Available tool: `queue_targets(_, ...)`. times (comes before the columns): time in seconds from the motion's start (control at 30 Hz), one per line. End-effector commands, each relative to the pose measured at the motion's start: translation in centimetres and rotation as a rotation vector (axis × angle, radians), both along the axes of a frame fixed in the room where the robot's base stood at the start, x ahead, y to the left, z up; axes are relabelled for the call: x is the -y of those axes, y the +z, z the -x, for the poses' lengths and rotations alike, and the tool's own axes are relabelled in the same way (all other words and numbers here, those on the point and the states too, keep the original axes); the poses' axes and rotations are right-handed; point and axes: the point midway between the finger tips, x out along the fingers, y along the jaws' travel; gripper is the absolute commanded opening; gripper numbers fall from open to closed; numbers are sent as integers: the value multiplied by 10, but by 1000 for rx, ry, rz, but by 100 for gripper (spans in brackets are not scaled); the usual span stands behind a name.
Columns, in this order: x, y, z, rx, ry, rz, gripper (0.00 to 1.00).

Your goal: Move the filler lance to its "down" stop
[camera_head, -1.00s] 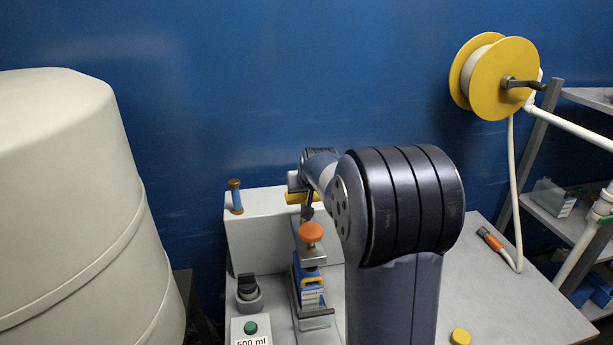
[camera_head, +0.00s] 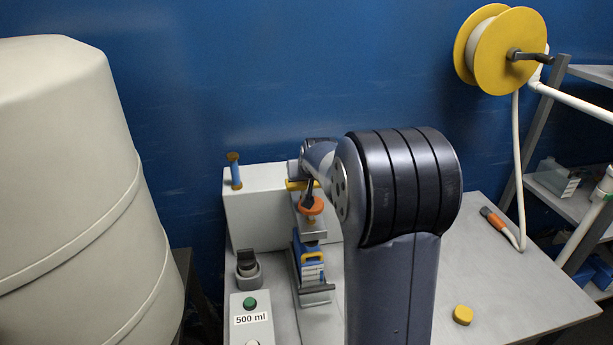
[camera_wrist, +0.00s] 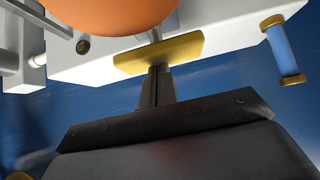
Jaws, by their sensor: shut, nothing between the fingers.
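The filler is a white housing (camera_head: 265,218) with an orange knob (camera_head: 311,206) on its front. A yellow bar (camera_head: 296,185) sits above the knob and also shows in the wrist view (camera_wrist: 160,57) with a short grey rod. I take this bar to be part of the filler lance; the rest of the lance is hidden. My gripper (camera_wrist: 157,72) is shut and empty, its tips at the bar's edge in the picture; I cannot tell whether they touch. In the head view my arm hides much of this area.
A blue handle with yellow ends (camera_head: 235,172) stands on the housing's left. A 500 ml button box (camera_head: 251,320) is in front. A large pale tank (camera_head: 70,190) stands left.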

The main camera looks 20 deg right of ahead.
Motion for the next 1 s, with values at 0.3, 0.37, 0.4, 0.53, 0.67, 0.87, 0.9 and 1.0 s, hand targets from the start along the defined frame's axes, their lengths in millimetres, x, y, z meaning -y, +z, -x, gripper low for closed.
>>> queue_targets(0.3, -1, -10, 4, -25, 1, -6, 0)
queue_targets(0.37, -1, -9, 4, -26, 1, -6, 0)
queue_targets(0.4, -1, -6, 4, -25, 1, -6, 0)
queue_targets(0.53, -2, 12, 5, -20, 1, -5, 0)
queue_targets(0.67, -3, 43, 5, -7, 2, -2, 0)
queue_targets(0.87, -8, 64, 29, 1, 1, 0, 0)
queue_targets(0.9, -9, 70, 34, 1, 1, 0, 0)
queue_targets(1.0, -11, 83, 46, 2, 1, 0, 0)
